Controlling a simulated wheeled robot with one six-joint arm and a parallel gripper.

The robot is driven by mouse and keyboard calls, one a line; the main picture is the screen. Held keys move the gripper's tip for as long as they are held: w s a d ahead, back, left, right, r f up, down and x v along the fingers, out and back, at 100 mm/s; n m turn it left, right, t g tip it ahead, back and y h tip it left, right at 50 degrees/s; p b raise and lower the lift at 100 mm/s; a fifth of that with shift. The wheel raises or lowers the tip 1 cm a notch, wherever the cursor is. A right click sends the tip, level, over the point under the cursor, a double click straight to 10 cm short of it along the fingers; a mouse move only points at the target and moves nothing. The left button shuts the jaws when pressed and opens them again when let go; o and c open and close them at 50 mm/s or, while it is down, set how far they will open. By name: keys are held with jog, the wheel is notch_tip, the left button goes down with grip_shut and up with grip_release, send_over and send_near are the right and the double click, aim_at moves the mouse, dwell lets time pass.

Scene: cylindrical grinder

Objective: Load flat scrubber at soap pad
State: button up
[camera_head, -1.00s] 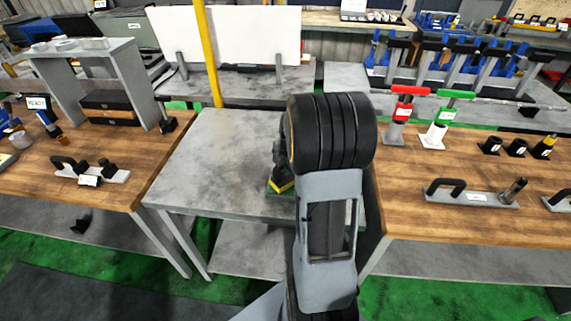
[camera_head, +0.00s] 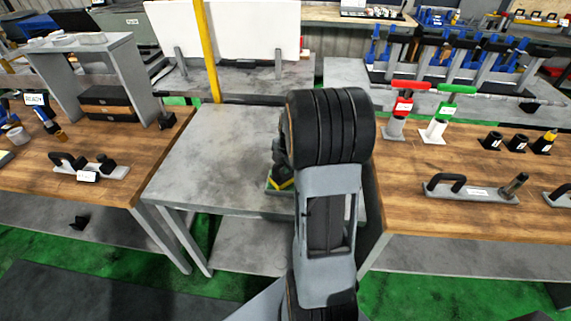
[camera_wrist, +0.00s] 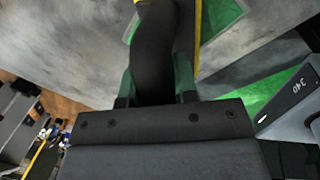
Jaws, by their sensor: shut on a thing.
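My gripper (camera_wrist: 155,88) is shut on the curved black handle (camera_wrist: 157,45) of the flat scrubber. The scrubber's yellow edge (camera_wrist: 196,25) shows beside the handle in the wrist view, and again low beside my arm in the head view (camera_head: 283,184). A green soap pad (camera_wrist: 222,14) with a pale rim lies under and around the scrubber; it also shows in the head view (camera_head: 270,187) near the front of the grey table. I cannot tell whether scrubber and pad touch. My arm hides much of both in the head view.
The grey table (camera_head: 215,150) is bare left of the pad. Wooden benches (camera_head: 435,205) flank it, with handled fixtures (camera_head: 470,190) and red and green clamps (camera_head: 403,105) on the right. A yellow post (camera_head: 207,55) and white panels (camera_head: 255,32) stand behind.

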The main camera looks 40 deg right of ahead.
jog(key=shift+f+b, duration=0.6)
jog(key=shift+b, duration=0.15)
dwell(1.8)
jog(key=shift+r, duration=0.1)
jog(key=shift+r+p, duration=2.05)
jog(key=shift+r, duration=1.45)
